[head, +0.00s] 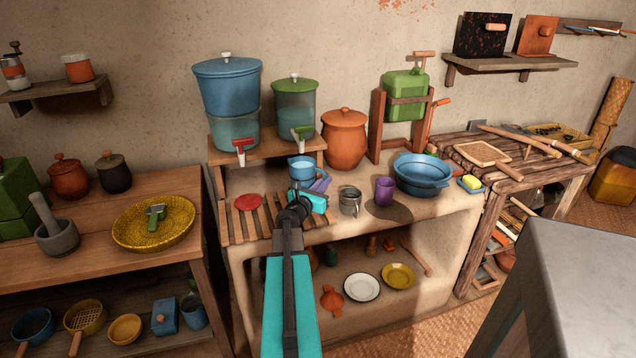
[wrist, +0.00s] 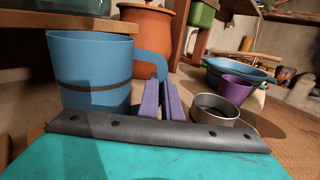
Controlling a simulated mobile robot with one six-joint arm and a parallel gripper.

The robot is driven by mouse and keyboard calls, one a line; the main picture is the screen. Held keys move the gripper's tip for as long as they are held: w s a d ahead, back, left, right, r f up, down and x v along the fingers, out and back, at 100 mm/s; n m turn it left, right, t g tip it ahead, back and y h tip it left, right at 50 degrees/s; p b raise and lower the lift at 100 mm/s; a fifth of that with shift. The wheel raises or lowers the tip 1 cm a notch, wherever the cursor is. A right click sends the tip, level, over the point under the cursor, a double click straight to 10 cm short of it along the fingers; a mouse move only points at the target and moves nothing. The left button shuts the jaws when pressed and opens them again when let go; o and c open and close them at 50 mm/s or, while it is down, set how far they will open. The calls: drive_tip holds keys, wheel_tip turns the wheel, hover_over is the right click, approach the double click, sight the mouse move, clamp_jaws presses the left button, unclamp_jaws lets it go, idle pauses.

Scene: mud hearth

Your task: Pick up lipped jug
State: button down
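A blue handled vessel (head: 302,168), which I take for the lipped jug, stands upright on the slatted rack; its pouring lip is not clear. It looms large at left in the wrist view (wrist: 92,75), with a dark band and its handle (wrist: 152,62) toward the right. My gripper (head: 321,183) is just in front and to the right of it. In the wrist view my purple fingers (wrist: 160,82) are close together with a narrow gap, their tips near the lower handle. Whether the handle lies between them is hidden.
A grey metal cup (head: 350,201), a purple cup (head: 384,190) and a blue basin (head: 423,175) stand to the right. A wooden shelf (head: 262,148) with two dispensers is behind and above. An orange pot (head: 345,140) stands behind. A red disc (head: 248,202) lies left.

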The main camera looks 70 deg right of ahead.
drive_tip(key=shift+r, duration=0.4)
drive_tip(key=shift+r+p, duration=0.8)
drive_tip(key=shift+r, duration=0.8)
drive_tip(key=shift+a+f, duration=0.2)
drive_tip(key=shift+a, duration=0.15)
drive_tip(key=w+a, duration=0.1)
drive_tip(key=a, duration=1)
drive_tip(key=shift+w, duration=0.15)
drive_tip(key=shift+w+a+r+p, duration=0.1)
drive_tip(key=shift+a+p, duration=0.05)
drive_tip(key=shift+p, duration=0.35)
drive_tip(key=shift+a+p, duration=0.3)
drive_tip(key=shift+p, duration=0.85)
